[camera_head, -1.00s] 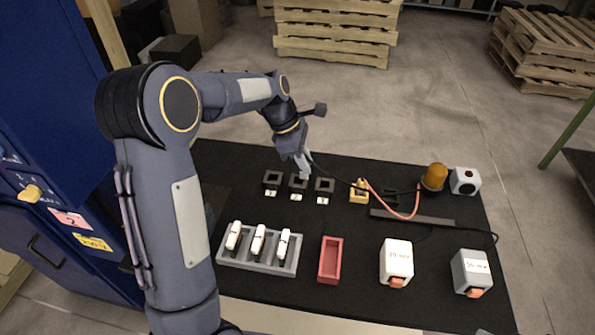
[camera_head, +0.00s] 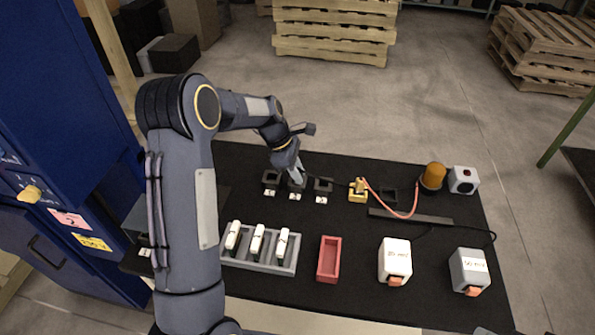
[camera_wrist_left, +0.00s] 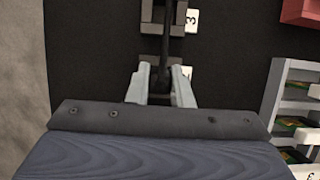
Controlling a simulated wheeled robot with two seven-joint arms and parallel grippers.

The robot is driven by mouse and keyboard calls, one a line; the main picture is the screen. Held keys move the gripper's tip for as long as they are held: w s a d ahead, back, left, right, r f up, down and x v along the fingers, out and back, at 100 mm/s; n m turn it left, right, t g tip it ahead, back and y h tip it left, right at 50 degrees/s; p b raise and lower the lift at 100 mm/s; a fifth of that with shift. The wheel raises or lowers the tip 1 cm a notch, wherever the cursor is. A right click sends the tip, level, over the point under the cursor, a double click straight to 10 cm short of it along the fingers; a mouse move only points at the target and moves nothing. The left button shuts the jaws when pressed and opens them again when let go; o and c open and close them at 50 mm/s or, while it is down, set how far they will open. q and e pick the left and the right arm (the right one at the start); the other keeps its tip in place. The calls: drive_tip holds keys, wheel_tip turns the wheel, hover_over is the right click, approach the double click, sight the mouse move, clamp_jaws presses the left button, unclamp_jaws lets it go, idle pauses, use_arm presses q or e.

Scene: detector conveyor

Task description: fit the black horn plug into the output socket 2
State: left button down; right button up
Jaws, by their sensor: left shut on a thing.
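My left gripper (camera_head: 298,177) points down at the middle one of three black sockets (camera_head: 297,185) in the head view, which I take as output socket 2. In the left wrist view its two grey fingers (camera_wrist_left: 161,88) are shut on the black horn plug (camera_wrist_left: 162,72), whose dark cable runs up the picture. The fingers hide most of the plug and the socket below, so I cannot tell whether the plug is in it or just above. The socket labelled 3 (camera_wrist_left: 177,30) shows ahead. My right gripper is out of view.
The left socket (camera_head: 271,179) and right socket (camera_head: 323,184) stand close beside. A yellow plug (camera_head: 358,190) with a red cable, orange lamp (camera_head: 433,176) and white horn box (camera_head: 463,180) are to the right. A grey rack (camera_head: 258,262) and red tray (camera_head: 329,259) lie nearer.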

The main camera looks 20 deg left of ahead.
use_arm(q)
drive_tip(key=shift+f, duration=0.2)
drive_tip(key=c, duration=1.3)
unclamp_jaws()
drive_tip(key=v, duration=1.2)
drive_tip(key=s+d+r+m+t, duration=0.1)
drive_tip(key=s+r+m, duration=0.3)
drive_tip(key=s+r, duration=0.15)
drive_tip(key=s+d+m+t, duration=0.1)
drive_tip(key=s+d+m, duration=0.2)
drive_tip(key=s+m, duration=0.2)
drive_tip(key=s+d+f+m+t, duration=0.1)
drive_tip(key=s+d+m, duration=0.2)
drive_tip(key=s, duration=0.8)
drive_tip(key=s+d+f+m+t, duration=0.1)
drive_tip(key=s+d+m, duration=0.2)
drive_tip(key=s+m, duration=0.4)
drive_tip(key=shift+s+d+y, duration=0.2)
drive_tip(key=shift+s+y, duration=0.1)
drive_tip(key=shift+s, duration=0.6)
